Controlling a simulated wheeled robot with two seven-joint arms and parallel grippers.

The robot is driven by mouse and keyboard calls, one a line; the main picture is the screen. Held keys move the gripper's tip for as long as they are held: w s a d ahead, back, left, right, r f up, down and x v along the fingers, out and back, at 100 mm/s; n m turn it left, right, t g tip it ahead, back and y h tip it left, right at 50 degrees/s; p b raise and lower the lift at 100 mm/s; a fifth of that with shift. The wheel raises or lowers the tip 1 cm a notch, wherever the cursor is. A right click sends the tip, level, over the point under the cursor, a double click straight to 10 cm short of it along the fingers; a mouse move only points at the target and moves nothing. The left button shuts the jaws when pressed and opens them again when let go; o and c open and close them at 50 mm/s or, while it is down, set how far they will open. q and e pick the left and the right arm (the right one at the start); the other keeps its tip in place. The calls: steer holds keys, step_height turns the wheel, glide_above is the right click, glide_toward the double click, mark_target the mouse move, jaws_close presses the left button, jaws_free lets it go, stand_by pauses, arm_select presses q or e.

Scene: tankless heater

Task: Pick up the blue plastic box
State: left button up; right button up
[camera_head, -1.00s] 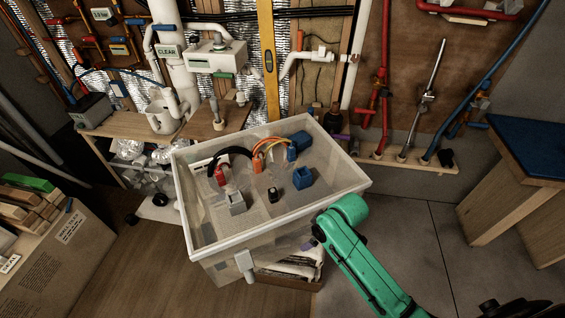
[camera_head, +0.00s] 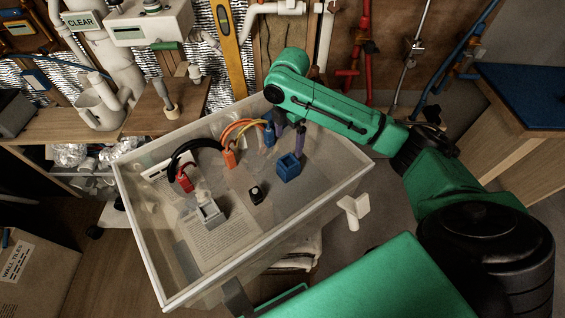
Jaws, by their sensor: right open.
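The blue plastic box (camera_head: 288,168) is a small open-topped cube on the floor of a large clear bin (camera_head: 150,265), toward its right side. My right gripper (camera_head: 290,134) reaches in over the bin's far right rim, pointing down. Its two purple fingers are apart, with nothing seen between them. It is above and just behind the blue box, with one fingertip close to the box's far edge; I cannot tell whether they touch. My left gripper is not in view.
The bin also holds a blue connector (camera_head: 268,134) with orange wires, a red connector (camera_head: 184,180) with black wires, a grey connector (camera_head: 210,211) and a small black part (camera_head: 257,193). A wooden bench (camera_head: 165,108) and wall pipes are behind; a blue-topped table (camera_head: 525,105) is right.

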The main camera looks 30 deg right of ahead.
mark_target(289, 163)
steer(key=f, duration=0.1)
steer(key=s+f, duration=0.1)
steer(key=f, duration=0.1)
steer(key=s+f, duration=0.1)
steer(key=f, duration=0.1)
steer(key=shift+a+f+p, duration=0.1)
steer(key=shift+a+p, duration=0.05)
steer(key=shift+p, duration=0.2)
steer(key=f, duration=0.4)
steer(key=f+p, duration=0.1)
steer(key=f, duration=0.1)
steer(key=shift+w+a, duration=0.1)
steer(key=shift+w, duration=0.15)
steer(key=shift+s+f, duration=0.1)
steer(key=shift+f, duration=0.3)
steer(key=c, duration=1.4)
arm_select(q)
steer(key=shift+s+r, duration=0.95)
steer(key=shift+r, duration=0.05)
arm_select(e)
jaws_close()
